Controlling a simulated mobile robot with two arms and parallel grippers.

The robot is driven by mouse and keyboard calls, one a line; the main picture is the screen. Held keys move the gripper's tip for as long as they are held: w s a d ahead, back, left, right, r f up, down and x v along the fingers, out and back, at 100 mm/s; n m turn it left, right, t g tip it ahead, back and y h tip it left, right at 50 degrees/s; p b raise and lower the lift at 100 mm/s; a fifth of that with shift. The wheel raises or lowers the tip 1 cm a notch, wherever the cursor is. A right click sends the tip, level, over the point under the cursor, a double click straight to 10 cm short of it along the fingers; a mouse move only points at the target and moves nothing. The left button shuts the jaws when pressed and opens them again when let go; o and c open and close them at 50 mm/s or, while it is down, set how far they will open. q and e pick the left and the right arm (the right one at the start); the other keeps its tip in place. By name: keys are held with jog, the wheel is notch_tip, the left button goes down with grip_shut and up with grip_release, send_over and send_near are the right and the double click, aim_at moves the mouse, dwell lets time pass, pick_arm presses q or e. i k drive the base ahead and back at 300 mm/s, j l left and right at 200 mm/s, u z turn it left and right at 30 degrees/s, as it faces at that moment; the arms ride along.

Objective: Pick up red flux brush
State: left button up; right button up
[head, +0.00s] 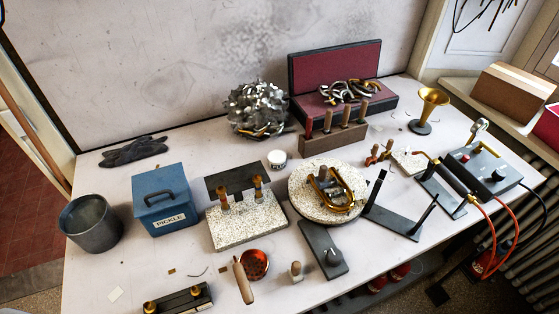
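A thin red-handled tool (309,126) stands upright at the left end of a brown wooden rack (331,144). It looks like the red flux brush, but its lower part is hidden in the rack and it is too small to be sure. Several tan wooden handles (345,114) stand in the same rack to its right. Neither of my grippers is in view.
An open dark red case (306,75) stands close behind the rack, and a clump of silvery scrap (257,108) lies to its left. A white jar (277,158) and a round speckled board (302,205) are in front. Bare tabletop (120,190) shows at left.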

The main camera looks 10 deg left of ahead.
aim_at(309, 120)
jog(key=u, duration=0.45)
jog(key=l+u, duration=0.25)
jog(key=u, duration=0.15)
jog(key=k+l+u, duration=0.2)
jog(key=u, duration=0.15)
jog(key=k+l+u, duration=0.1)
jog(key=l+u, duration=0.15)
jog(key=u, duration=0.15)
jog(key=k+l+u, duration=0.15)
jog(key=u, duration=0.2)
jog(key=k+l, duration=0.15)
